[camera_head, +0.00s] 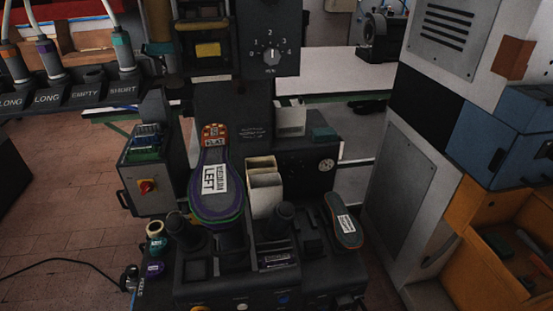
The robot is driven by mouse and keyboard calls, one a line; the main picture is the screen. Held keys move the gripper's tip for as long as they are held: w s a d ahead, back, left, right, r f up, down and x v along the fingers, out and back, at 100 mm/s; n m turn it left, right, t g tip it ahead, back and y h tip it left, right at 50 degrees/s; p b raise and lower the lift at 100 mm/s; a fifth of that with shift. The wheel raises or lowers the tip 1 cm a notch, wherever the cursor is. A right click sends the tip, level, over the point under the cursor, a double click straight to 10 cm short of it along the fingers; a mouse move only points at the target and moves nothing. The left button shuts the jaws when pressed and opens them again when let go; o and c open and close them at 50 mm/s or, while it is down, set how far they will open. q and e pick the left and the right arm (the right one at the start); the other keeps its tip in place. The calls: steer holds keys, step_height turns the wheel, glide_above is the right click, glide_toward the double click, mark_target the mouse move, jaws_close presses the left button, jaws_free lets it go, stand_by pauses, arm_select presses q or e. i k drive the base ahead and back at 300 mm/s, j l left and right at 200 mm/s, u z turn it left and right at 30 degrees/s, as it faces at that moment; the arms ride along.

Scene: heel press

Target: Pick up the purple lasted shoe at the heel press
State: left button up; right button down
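A shoe sole with a purple edge and a green line (216,213) stands toe down and tilted at the heel press (240,262), left of centre. Its white label reads LEFT with a word I read as MEDIUM. An orange piece marked FLAT (214,136) is at its heel end, under the dark press head. A second, smaller sole with a brown rim and a white label (345,222) leans on the right side of the press. Neither of my grippers shows in this view.
A dial numbered 0 to 4 (270,54) is on the press head. Hoses run into a rack marked LONG, LONG, EMPTY, SHORT (75,97) at upper left. A box with a red switch (147,186) stands left of the purple-edged shoe. A grey cabinet (407,180) and orange bin (480,218) are right.

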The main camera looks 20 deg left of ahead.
mark_target(217, 198)
steer(key=u, duration=1)
